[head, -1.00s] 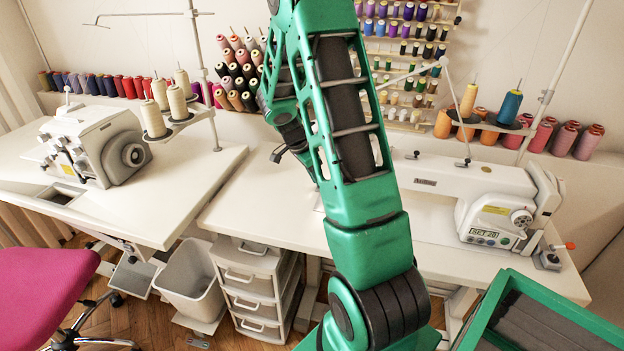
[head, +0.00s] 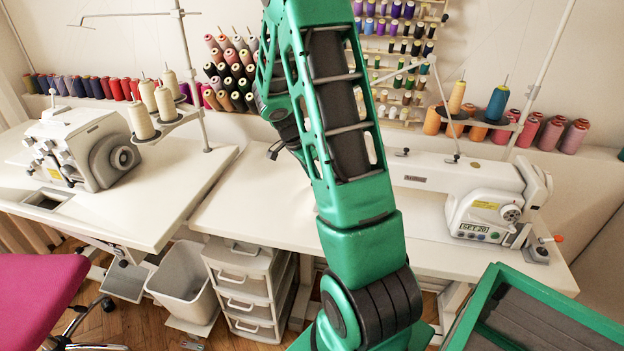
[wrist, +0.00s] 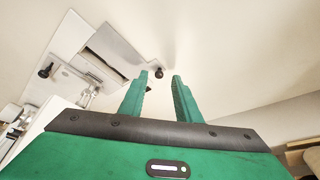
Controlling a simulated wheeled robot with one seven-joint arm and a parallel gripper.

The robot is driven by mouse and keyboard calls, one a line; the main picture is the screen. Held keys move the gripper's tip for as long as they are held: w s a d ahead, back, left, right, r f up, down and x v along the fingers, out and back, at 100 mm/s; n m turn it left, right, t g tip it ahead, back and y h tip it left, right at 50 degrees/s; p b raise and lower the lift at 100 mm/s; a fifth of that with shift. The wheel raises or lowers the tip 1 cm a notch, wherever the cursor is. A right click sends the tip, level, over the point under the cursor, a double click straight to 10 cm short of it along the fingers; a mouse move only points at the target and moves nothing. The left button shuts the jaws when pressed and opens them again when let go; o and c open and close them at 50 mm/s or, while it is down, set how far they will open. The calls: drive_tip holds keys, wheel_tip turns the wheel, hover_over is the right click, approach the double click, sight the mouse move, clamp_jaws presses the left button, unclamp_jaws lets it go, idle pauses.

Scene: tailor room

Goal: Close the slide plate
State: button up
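In the wrist view, a grey metal plate, which looks like the slide plate (wrist: 120,42), lies at an angle on the white surface. A dark gap shows along its lower left edge, beside a lighter plate (wrist: 68,42). My gripper (wrist: 160,77) is open and empty, its two green fingers apart, below and right of the plate in the picture. I cannot tell whether a fingertip touches anything. In the head view, the white sewing machine (head: 470,190) stands on the right table, and my arm hides the plate and my gripper.
The white sewing table (head: 265,205) is mostly clear left of my arm. A second machine (head: 80,145) stands on the left table. Thread spools line the wall; a drawer unit (head: 250,300) stands below.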

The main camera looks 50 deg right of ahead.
drive_tip(key=v, duration=0.9)
drive_tip(key=shift+r, duration=0.1)
drive_tip(key=shift+c, duration=0.2)
